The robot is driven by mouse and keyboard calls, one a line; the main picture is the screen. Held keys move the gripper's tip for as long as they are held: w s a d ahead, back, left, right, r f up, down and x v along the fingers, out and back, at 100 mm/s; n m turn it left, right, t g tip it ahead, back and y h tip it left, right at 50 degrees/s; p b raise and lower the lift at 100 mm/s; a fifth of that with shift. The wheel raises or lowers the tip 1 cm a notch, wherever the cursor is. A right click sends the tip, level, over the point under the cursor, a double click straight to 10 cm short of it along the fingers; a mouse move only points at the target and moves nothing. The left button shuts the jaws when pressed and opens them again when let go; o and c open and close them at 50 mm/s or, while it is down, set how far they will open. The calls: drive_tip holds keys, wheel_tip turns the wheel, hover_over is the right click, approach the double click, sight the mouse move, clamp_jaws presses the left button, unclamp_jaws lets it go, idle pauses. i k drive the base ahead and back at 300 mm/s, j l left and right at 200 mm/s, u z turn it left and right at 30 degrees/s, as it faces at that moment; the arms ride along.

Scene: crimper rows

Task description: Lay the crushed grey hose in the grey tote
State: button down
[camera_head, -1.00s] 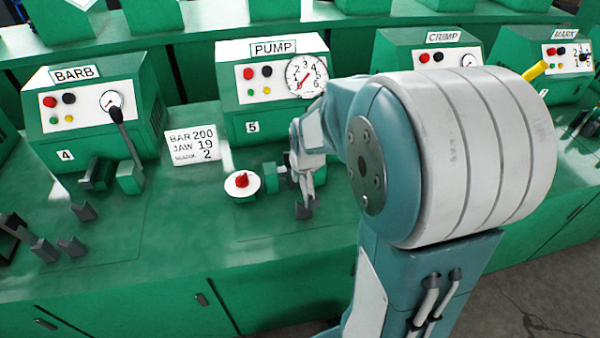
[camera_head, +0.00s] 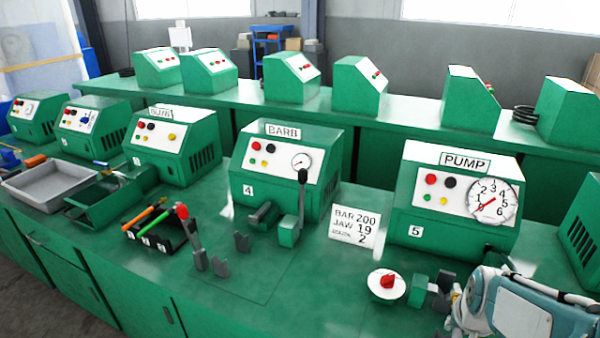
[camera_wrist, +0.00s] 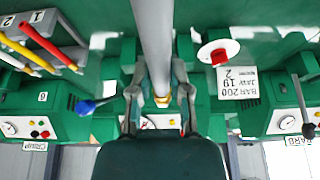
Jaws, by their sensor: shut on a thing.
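In the wrist view the grey hose (camera_wrist: 153,40) runs from the top edge down between the fingers of my gripper (camera_wrist: 160,92), with a brass-coloured end below it. My gripper is shut on the hose. The crushed part cannot be made out. The grey tote (camera_head: 22,199) stands at the far left of the bench in the head view. It is a shallow open tray and looks empty. My arm is at the lower right of that view, by the PUMP station and far from the tote. The hose cannot be made out there.
The PUMP machine (camera_head: 455,205) and BARB machine (camera_head: 285,175) stand along the bench. A black rack (camera_head: 158,232) with coloured-handled tools, an upright red-knobbed lever (camera_head: 183,212) and a green tray (camera_head: 105,200) lie between my arm and the tote. A red-knobbed dial (camera_head: 387,284) sits near my arm.

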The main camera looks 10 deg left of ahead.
sight(54, 189)
drive_tip(key=k+j, duration=0.1)
drive_tip(key=j, duration=0.45)
drive_tip(key=k+j, duration=0.1)
drive_tip(key=j, duration=1)
drive_tip(key=i+j, duration=0.15)
drive_tip(key=j, duration=1.1)
drive_tip(key=i+j, duration=0.1)
drive_tip(key=j, duration=0.4)
drive_tip(key=i+j, duration=0.1)
drive_tip(key=j, duration=0.4)
drive_tip(key=i+j, duration=0.1)
drive_tip(key=j, duration=0.45)
drive_tip(key=i+j, duration=0.15)
drive_tip(key=j, duration=0.35)
drive_tip(key=i+j, duration=0.1)
drive_tip(key=j, duration=0.4)
drive_tip(key=i+j, duration=0.1)
drive_tip(key=j, duration=0.4)
drive_tip(key=i+j, duration=0.1)
drive_tip(key=j, duration=0.4)
drive_tip(key=i+j, duration=0.1)
drive_tip(key=j, duration=0.25)
drive_tip(key=i+j, duration=0.1)
drive_tip(key=j, duration=0.3)
drive_tip(key=i+j, duration=0.15)
drive_tip(key=j, duration=0.2)
drive_tip(key=i+j, duration=0.1)
drive_tip(key=j, duration=0.25)
